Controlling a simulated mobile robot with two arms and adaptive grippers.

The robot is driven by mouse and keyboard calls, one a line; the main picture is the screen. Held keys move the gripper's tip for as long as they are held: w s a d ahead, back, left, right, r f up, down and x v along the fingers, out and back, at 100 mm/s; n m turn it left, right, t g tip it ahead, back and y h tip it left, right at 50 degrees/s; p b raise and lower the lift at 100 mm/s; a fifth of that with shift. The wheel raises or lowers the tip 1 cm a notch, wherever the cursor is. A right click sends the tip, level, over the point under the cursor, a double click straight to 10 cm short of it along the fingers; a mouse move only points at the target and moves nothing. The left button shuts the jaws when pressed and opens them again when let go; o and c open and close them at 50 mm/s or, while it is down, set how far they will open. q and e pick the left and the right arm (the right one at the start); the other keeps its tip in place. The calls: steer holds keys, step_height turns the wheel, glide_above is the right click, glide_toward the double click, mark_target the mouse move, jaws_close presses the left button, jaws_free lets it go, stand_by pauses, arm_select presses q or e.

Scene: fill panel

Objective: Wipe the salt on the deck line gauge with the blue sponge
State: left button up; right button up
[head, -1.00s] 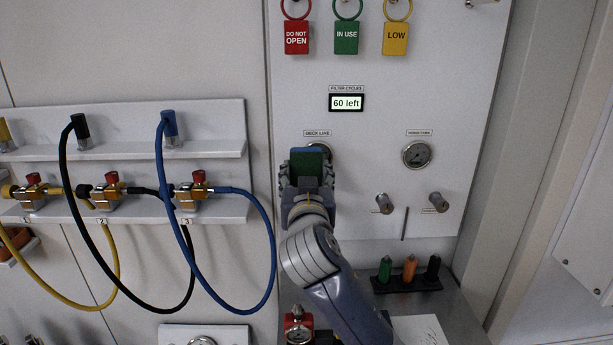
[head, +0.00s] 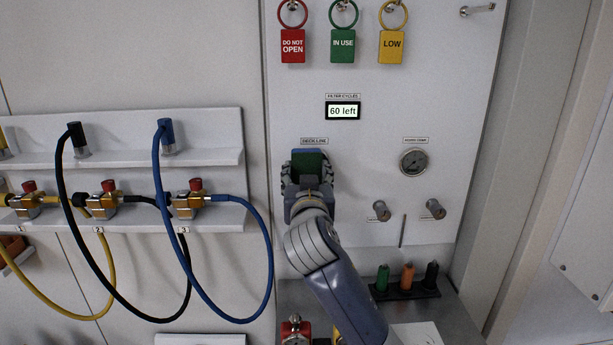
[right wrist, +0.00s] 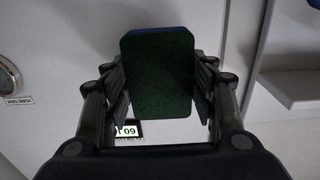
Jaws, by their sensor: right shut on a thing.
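The blue sponge (head: 309,162) is held in my right gripper (head: 308,178) in front of the panel, just below the "DECK LINE" label (head: 314,141). Its dark green face and a blue edge show. In the right wrist view the sponge (right wrist: 157,75) sits between the fingers of the same gripper (right wrist: 160,85), which is shut on it. The deck line gauge and any salt on it are hidden behind the sponge and gripper. I cannot tell whether the sponge touches the gauge. My left gripper is not in view.
A second gauge (head: 413,162) is to the right, with two knobs (head: 381,211) below. A "60 left" display (head: 343,111) and hanging tags (head: 342,45) are above. Hoses on a rack (head: 120,158) stand at left. Coloured bottles (head: 407,277) stand on the counter below.

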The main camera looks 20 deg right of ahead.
steer(key=shift+x, duration=1.3)
steer(key=shift+d, duration=0.1)
steer(key=shift+s+d+p, duration=0.35)
steer(key=shift+d+p, duration=0.1)
steer(key=shift+d, duration=0.4)
steer(key=shift+w+a, duration=0.2)
steer(key=shift+a, duration=0.35)
steer(key=shift+w+a, duration=0.2)
steer(key=shift+a, duration=0.35)
